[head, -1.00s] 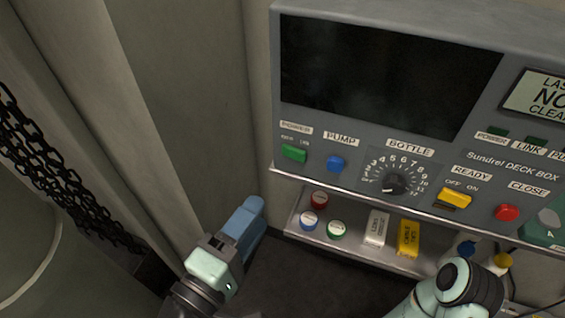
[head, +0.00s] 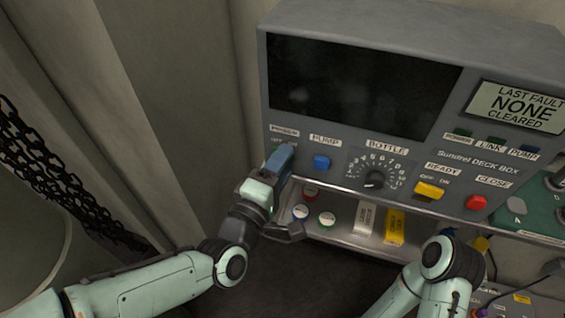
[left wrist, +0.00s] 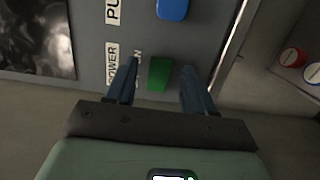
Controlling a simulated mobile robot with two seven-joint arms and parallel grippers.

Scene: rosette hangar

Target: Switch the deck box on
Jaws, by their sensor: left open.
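The grey deck box (head: 420,150) stands on a wall shelf in the head view, its large screen (head: 360,75) dark. The green power switch (left wrist: 159,74) shows in the left wrist view beside its POWER label (left wrist: 112,62); in the head view my gripper mostly hides it. My left gripper (head: 283,156) is open at the panel's left end. In the left wrist view its two fingers lie on either side of the switch, with gaps; I cannot tell whether they touch the panel. The small power lamp (head: 462,132) looks dark green.
The blue pump button (head: 321,162) sits right of the power switch, then the bottle dial (head: 373,180), yellow ready switch (head: 429,190) and red close button (head: 476,202). The shelf (head: 340,240) below holds round caps and labelled blocks. Chains (head: 50,170) hang at left.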

